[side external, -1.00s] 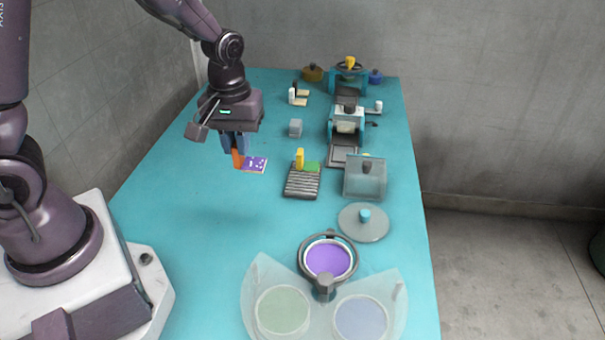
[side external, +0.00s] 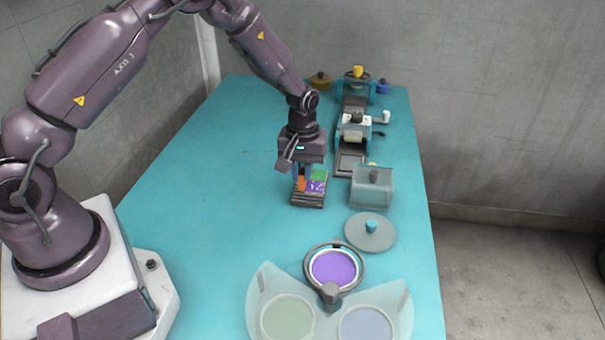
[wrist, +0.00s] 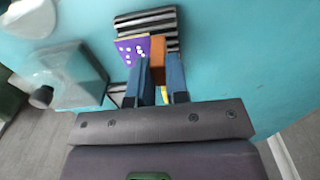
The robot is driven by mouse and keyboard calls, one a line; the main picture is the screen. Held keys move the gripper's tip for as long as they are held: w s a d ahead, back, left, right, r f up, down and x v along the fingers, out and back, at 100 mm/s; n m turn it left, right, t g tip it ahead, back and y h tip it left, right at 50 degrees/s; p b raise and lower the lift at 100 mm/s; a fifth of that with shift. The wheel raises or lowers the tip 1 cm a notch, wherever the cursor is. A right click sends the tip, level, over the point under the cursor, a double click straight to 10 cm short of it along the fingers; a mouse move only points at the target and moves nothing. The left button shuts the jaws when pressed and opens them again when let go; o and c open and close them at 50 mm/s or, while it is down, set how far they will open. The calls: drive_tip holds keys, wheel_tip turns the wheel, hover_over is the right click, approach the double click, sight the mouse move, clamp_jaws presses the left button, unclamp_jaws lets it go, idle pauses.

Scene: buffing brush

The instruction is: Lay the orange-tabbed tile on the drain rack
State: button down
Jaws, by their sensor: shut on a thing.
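My gripper (side external: 304,176) is shut on the orange tab (side external: 301,185) of a purple tile (side external: 317,186) with white marks. The tile is over the dark slatted drain rack (side external: 308,204); I cannot tell whether it touches the slats. In the wrist view the orange tab (wrist: 157,56) sits between my blue fingers, with the purple tile (wrist: 130,48) to its left and striped slats (wrist: 150,22) beyond. A green tile (side external: 319,174) lies at the rack's far side, partly hidden by my gripper. A bit of its yellow tab (wrist: 164,95) shows between the fingers.
A translucent box (side external: 372,187) stands close to the right of the rack. A round grey lid (side external: 370,232) with a teal knob lies nearer, and a purple-filled ring (side external: 333,268) nearer still. A press (side external: 352,140) stands behind. The table's left side is clear.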

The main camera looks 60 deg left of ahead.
drive_tip(key=shift+f, duration=0.7)
drive_tip(key=shift+f, duration=0.2)
drive_tip(key=c, duration=1.1)
unclamp_jaws()
drive_tip(key=shift+r, duration=0.1)
